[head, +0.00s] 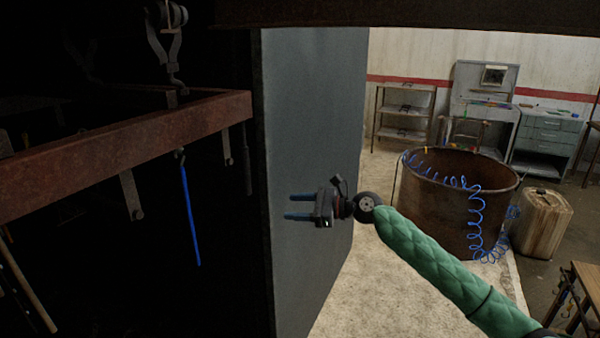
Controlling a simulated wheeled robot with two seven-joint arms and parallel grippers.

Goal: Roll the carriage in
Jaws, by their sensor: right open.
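A rusty red-brown beam (130,150) runs across the left of the head view. It seems to be part of a hanging carriage, though the dark hides most of it. A metal hook with a roller (168,35) stands above the beam. A blue rod (190,215) and flat metal hangers (131,193) hang below it. My right gripper (287,206) is open and empty, its two blue fingers pointing left. It is right of the beam's end, in front of a grey panel (315,120). Whether it touches the panel cannot be told. My left gripper is out of view.
The tall grey panel borders the dark space on the left. A rusty drum (440,205) with a blue coiled hose (478,215) and a worn canister (543,222) stand at right. Shelves (403,110) and a grey cabinet (547,135) line the back. Pale floor (375,290) is clear beside the panel.

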